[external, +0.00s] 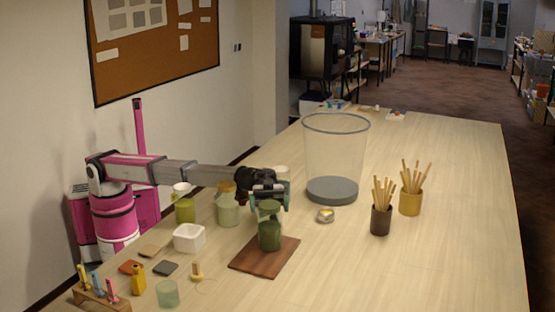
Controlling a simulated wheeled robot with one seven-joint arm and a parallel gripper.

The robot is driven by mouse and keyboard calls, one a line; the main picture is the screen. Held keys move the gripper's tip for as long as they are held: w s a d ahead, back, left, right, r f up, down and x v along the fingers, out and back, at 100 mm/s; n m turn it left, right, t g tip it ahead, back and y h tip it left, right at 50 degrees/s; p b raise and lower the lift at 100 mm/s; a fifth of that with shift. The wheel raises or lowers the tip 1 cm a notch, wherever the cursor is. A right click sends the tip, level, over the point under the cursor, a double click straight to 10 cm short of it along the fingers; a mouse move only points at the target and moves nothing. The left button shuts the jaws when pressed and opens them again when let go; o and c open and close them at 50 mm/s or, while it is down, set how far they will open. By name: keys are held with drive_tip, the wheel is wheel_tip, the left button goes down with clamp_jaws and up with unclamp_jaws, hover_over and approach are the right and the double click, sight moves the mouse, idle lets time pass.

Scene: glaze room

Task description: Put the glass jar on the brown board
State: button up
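A green glass jar (270,236) stands upright at the brown board (250,264), over its upper middle part. Its base looks to be on the board, but I cannot tell for certain whether it touches. My gripper (269,204) reaches in from the left and is right at the jar's upper part. Its teal fingers are spread, one on each side of the jar's top. I cannot tell whether they press on the glass or stand just clear of it.
A tall clear bin (334,160) stands behind right. Two brush pots (381,220) (411,202) are to the right. A pale green jar (228,213), an olive mug (185,211) and a white square bowl (188,238) stand left. The table's right front is clear.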

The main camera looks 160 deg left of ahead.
drive_tip(key=shift+r, duration=0.1)
drive_tip(key=v, duration=0.7)
drive_tip(key=shift+s, duration=0.25)
